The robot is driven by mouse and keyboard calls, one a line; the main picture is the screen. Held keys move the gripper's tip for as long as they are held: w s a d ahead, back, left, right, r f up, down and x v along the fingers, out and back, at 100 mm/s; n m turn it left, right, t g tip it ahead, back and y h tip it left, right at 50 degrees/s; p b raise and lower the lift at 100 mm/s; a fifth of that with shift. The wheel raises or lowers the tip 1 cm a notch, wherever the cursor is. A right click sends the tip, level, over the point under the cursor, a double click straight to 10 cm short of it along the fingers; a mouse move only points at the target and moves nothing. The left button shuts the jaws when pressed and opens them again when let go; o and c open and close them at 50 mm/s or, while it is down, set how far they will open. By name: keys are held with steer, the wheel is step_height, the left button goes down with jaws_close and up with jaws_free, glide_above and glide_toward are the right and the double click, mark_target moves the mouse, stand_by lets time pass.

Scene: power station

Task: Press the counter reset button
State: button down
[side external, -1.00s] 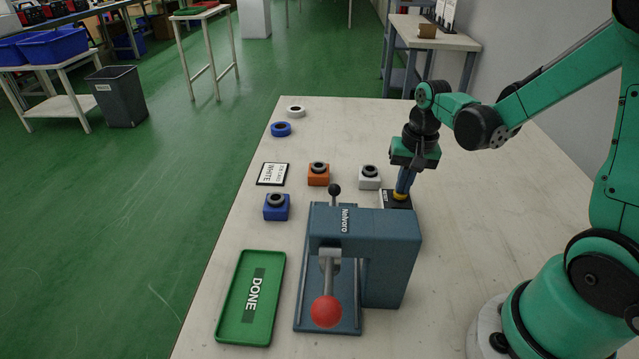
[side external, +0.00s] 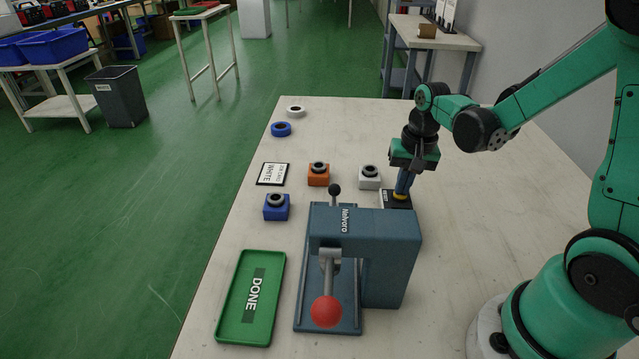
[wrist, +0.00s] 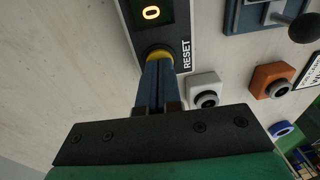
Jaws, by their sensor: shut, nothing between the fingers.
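The counter (wrist: 184,20) is a dark box with a display reading 0 and the word RESET on it. Its yellow reset button (wrist: 158,53) shows at my fingertips in the wrist view. My gripper (wrist: 156,66) is shut and points down onto the button; the fingertips appear to touch it and cover part of it. In the side view my gripper (side external: 401,192) stands over the yellow button (side external: 400,195) on the counter box (side external: 388,203), behind the press. How far the button is pressed in cannot be told.
The blue-grey press (side external: 365,235) with a red-knobbed lever stands in front of the counter. A white block (side external: 369,180), an orange block (side external: 318,177) and a blue block (side external: 275,211) are to the left. The green DONE tray (side external: 233,300) lies at front left.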

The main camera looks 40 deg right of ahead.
mark_target(403, 198)
steer(key=shift+s+d+r, duration=0.1)
steer(key=shift+s+r, duration=0.1)
steer(key=shift+r, duration=1.6)
steer(key=shift+s+r, duration=0.2)
steer(key=shift+r, duration=1.55)
steer(key=s+a+r+n+t, duration=0.2)
steer(key=a+n+t, duration=0.4)
steer(key=a+n, duration=0.3)
steer(key=shift+a+r, duration=0.45)
steer(key=shift+a, duration=0.35)
